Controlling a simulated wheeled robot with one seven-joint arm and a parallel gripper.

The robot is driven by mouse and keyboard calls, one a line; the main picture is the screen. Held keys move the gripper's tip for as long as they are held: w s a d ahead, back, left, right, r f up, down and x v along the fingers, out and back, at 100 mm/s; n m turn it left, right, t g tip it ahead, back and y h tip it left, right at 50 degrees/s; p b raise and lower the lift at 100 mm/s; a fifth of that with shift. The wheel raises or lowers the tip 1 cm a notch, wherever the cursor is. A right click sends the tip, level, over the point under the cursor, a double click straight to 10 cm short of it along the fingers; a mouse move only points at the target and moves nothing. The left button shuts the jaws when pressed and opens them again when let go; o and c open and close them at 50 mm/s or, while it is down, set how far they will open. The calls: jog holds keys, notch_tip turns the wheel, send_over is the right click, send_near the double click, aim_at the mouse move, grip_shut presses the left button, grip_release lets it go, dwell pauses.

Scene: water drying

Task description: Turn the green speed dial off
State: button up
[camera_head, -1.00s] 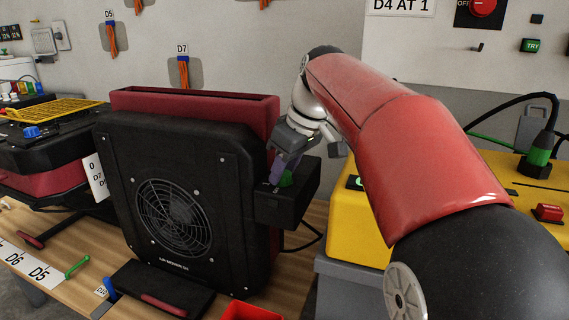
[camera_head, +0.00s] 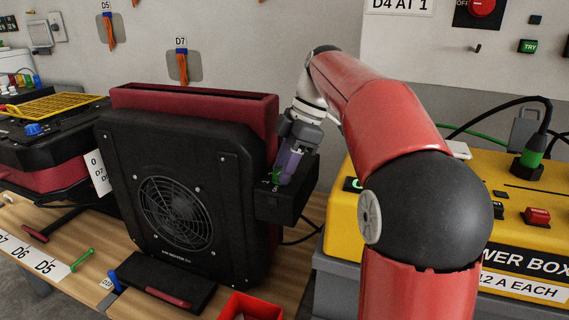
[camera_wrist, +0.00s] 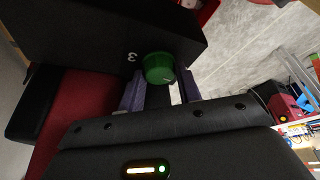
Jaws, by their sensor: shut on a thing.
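The green speed dial (camera_wrist: 159,67) sits on a black control box (camera_head: 284,204) at the right side of the black air mover (camera_head: 135,165). In the wrist view, the dial shows a pale pointer mark, with a white "3" on the box to its left. My gripper (camera_wrist: 160,82) has one purple finger on each side of the dial and is shut on it. In the head view, my gripper (camera_head: 285,172) reaches down to the box and partly covers the dial. The dial's other markings are hidden or too small to read.
A yellow power box (camera_head: 345,215) stands right of the air mover, near my arm. A red bin (camera_head: 250,306) sits at the front. A second machine (camera_head: 45,150) stands at the left. Cables run behind the control box.

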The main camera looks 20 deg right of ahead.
jog(key=shift+w+n+g, duration=0.1)
jog(key=shift+n+g, duration=0.2)
jog(key=shift+n, duration=0.6)
jog(key=o, duration=1)
jog(key=shift+r, duration=0.1)
jog(key=v, duration=0.7)
jog(key=shift+d+r, duration=0.2)
jog(key=shift+r, duration=0.05)
